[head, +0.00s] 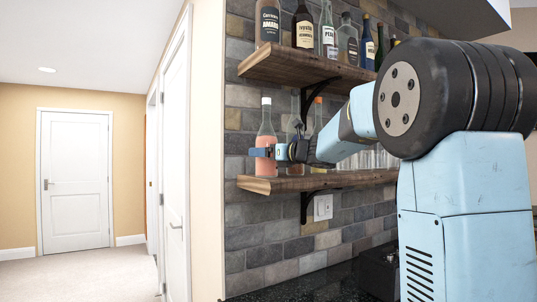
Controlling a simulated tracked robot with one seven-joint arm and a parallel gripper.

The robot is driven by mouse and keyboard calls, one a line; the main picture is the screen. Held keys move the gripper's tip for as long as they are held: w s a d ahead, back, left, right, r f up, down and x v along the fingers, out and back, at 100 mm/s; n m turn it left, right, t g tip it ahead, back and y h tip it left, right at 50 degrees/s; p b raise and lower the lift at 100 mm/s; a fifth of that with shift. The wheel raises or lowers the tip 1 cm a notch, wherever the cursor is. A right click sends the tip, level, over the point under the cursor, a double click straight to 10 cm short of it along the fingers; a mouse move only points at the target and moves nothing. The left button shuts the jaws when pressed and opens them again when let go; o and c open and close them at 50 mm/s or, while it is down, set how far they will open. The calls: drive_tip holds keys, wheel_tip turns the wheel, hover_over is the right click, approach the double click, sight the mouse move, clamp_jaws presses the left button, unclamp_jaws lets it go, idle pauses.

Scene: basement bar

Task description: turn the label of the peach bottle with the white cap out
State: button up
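The peach bottle (265,168) with the white cap stands upright near the left end of the lower wooden shelf (262,185). Its neck is clear and its lower part is peach-coloured. My gripper (264,152) reaches in from the right at the bottle's mid-height, with a blue finger across the side that faces me. That finger hides a band of the bottle. No label can be made out on what shows of it. The view is too small to tell whether the fingers press on the glass.
A clear bottle (294,127) and an orange-capped bottle (318,115) stand to the right on the same shelf, partly behind my arm, with glasses (376,158) farther right. The upper shelf (290,66) holds several bottles. A stone-tiled wall (265,230) is behind.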

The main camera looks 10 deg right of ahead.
drive_tip(key=m+t+h, duration=0.1)
drive_tip(key=m+h, duration=0.1)
drive_tip(key=shift+a+t+h, duration=0.1)
drive_tip(key=shift+t+h, duration=0.2)
drive_tip(key=shift+d+r+m+t+h, duration=0.1)
drive_tip(key=shift+m+t+h, duration=0.4)
drive_tip(key=shift+m+h, duration=0.65)
drive_tip(key=shift+d+m+t+h, duration=0.1)
drive_tip(key=shift+m+t+h, duration=0.5)
drive_tip(key=shift+h, duration=0.95)
drive_tip(key=shift+m+h, duration=0.35)
drive_tip(key=shift+h, duration=0.15)
drive_tip(key=o, duration=0.8)
drive_tip(key=shift+a+n+g+y, duration=0.1)
drive_tip(key=shift+n+g+y, duration=0.2)
drive_tip(key=shift+n+y, duration=0.6)
drive_tip(key=shift+f+n+g+y, duration=0.1)
drive_tip(key=shift+n+g+y, duration=0.35)
drive_tip(key=shift+y, duration=0.6)
drive_tip(key=shift+f+n+g+y, duration=0.1)
drive_tip(key=shift+n+g+y, duration=0.15)
drive_tip(key=shift+n+y, duration=0.6)
drive_tip(key=shift+n+g+y, duration=1)
drive_tip(key=shift+y, duration=0.8)
